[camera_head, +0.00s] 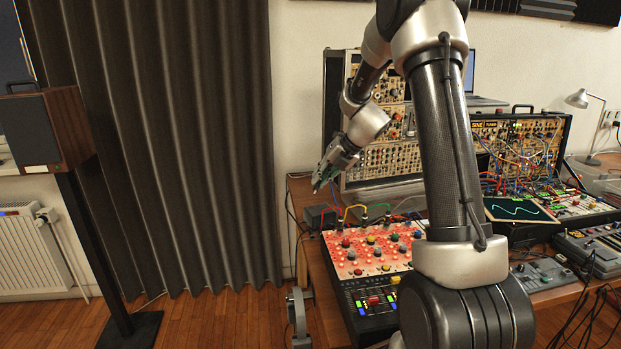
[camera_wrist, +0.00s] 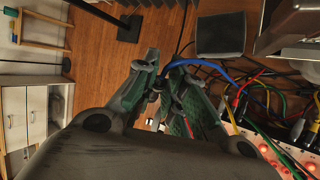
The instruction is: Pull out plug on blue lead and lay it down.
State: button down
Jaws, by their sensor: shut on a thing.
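My gripper (camera_head: 325,177) is raised above the back left corner of the red-lit panel (camera_head: 352,262). In the wrist view its green-padded fingers (camera_wrist: 163,78) are closed on the plug of the blue lead, which they largely hide. The blue lead (camera_wrist: 204,63) arches from between the fingertips to the right, toward the other cables. The held plug is in the air, apart from the panel, which shows at the lower right of the wrist view (camera_wrist: 262,146). Other plugs with red, yellow and green leads stand along the panel's back edge (camera_head: 362,220).
A dark box (camera_wrist: 221,36) sits beyond the fingers, on the table behind the panel (camera_head: 319,216). Racks of modules (camera_head: 388,160) with tangled leads stand behind and to the right. Headphones (camera_head: 298,312) hang at the table's left edge. The wooden table top (camera_head: 301,190) has some bare room at the back left.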

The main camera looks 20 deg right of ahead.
jog(key=d+m, duration=0.3)
jog(key=d, duration=0.2)
jog(key=shift+y, duration=0.4)
jog(key=shift+w+a+f, duration=0.1)
jog(key=shift+f, duration=3.3)
jog(key=shift+w+a+f, duration=0.1)
jog(key=shift+f, duration=3.35)
jog(key=shift+w+a+f, duration=0.1)
jog(key=shift+f, duration=3.3)
jog(key=c, duration=1.4)
grip_release()
notch_tip(320, 180, up, 10)
jog(key=shift+r, duration=0.1)
